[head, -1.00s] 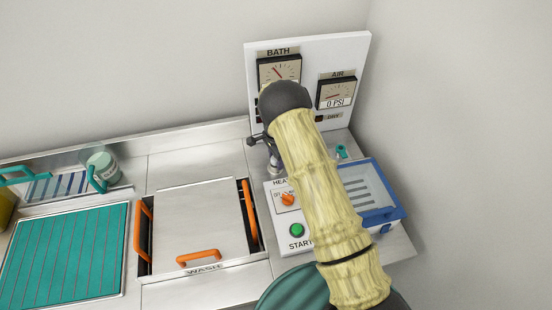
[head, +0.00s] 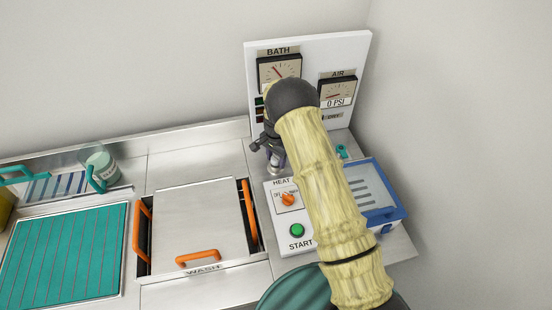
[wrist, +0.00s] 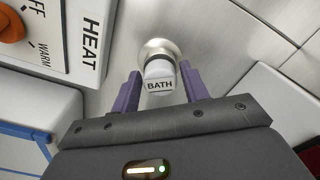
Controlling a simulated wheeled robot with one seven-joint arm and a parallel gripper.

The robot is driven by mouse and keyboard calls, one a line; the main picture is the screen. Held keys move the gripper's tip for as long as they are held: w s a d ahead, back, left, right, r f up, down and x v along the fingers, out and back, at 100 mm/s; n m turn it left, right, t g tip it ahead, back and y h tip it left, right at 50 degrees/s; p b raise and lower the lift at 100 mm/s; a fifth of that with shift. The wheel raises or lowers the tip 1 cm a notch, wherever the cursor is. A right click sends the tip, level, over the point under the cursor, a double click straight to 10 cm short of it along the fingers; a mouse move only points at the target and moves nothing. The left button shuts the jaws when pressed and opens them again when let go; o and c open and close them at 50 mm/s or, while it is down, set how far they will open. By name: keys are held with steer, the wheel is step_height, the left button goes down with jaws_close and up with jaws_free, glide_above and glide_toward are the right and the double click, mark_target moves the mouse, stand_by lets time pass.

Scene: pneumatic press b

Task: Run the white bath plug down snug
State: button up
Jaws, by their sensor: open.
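The white bath plug (wrist: 159,70), labelled BATH, stands on a round metal collar (wrist: 157,48) in the steel counter in the wrist view. My gripper (wrist: 160,84) is open, with one purple finger on each side of the plug. I cannot tell whether either finger touches it. In the head view my gripper (head: 267,143) is partly hidden by my arm, above the metal fitting (head: 277,165) on the counter. How far the plug is screwed down cannot be seen.
The HEAT and START control box (head: 298,240) is close to the fitting on the right. The gauge panel (head: 350,55) stands behind; its AIR display reads 0 PSI. A blue-rimmed box (head: 385,215) is farther right. The steel WASH lid (head: 195,225) lies to the left.

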steer(key=shift+n, duration=0.3)
steer(key=shift+n, duration=0.7)
steer(key=c, duration=0.6)
steer(key=shift+o, duration=0.2)
steer(key=shift+m, duration=0.9)
steer(key=shift+m, duration=0.9)
steer(key=shift+m, duration=0.8)
